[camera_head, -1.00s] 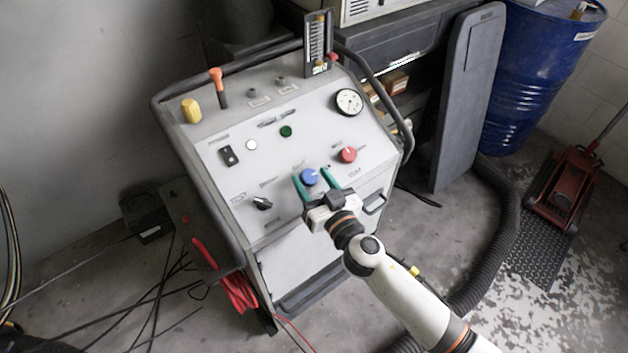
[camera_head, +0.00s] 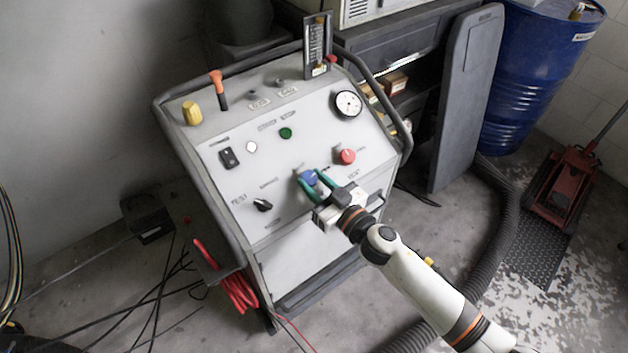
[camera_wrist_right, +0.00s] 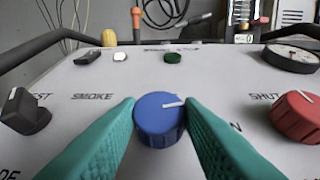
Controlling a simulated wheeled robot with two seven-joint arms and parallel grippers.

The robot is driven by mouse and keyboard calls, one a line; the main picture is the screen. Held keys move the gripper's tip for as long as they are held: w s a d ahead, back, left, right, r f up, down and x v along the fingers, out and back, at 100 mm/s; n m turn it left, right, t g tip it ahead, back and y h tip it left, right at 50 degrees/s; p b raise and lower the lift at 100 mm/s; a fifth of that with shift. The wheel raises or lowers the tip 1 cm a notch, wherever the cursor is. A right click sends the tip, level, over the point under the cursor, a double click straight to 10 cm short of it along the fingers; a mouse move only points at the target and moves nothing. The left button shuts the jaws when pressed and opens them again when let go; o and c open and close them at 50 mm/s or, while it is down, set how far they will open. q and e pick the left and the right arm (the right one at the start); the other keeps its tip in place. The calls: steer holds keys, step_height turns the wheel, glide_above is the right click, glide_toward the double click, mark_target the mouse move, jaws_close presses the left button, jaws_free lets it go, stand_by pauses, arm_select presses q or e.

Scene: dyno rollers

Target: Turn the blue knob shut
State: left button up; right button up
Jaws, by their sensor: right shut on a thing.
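The blue knob (camera_head: 308,177) sits on the sloped grey panel of the wheeled machine (camera_head: 230,190), in the lower middle of its face. In the right wrist view the blue knob (camera_wrist_right: 160,118) is in the centre, with a white pointer line toward the right. My right gripper (camera_head: 312,182) has its green fingers on both sides of the knob. In the right wrist view the fingertips of the right gripper (camera_wrist_right: 161,108) press against the knob's sides. The label under the knob is mostly hidden by the fingers. My left gripper is not in view.
A red knob (camera_head: 347,157) is to the right of the blue one, and a black selector (camera_head: 262,205) to the left. A green button (camera_head: 286,132) and a round gauge (camera_head: 348,104) are higher on the panel. A dark frame rail surrounds the machine.

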steer(key=n+g+y, duration=0.1)
steer(key=n, duration=0.1)
steer(key=n+g+y+p, duration=0.1)
steer(key=n+g, duration=0.1)
steer(key=n+g+y+p, duration=0.1)
steer(key=n+g, duration=0.1)
steer(key=shift+w+d+r+y, duration=0.2)
steer(key=shift+w+d+y, duration=0.1)
steer(key=shift+w, duration=0.1)
steer(key=n+g+y, duration=0.1)
steer(key=n+g, duration=0.2)
steer(key=shift+w+d+n+p, duration=0.1)
steer(key=shift+w+n+p, duration=0.05)
steer(key=shift+n+p, duration=0.2)
steer(key=n+g, duration=0.2)
steer(key=shift+w+f+g, duration=0.1)
steer(key=shift+w+g, duration=0.05)
steer(key=shift+g, duration=0.15)
steer(key=shift+w+n+g+b, duration=0.1)
steer(key=shift+n+g+b, duration=0.55)
steer(key=shift+n+g, duration=0.5)
steer(key=shift+w+n+g+h+b, duration=0.15)
steer(key=shift+n+g+h+b, duration=1.05)
steer(key=shift+n+g+b, duration=0.75)
steer(key=shift+r+n+g, duration=0.2)
steer(key=shift+n+g, duration=0.1)
steer(key=shift+n, duration=0.15)
steer(key=o, duration=1)
steer(key=shift+c, duration=0.2)
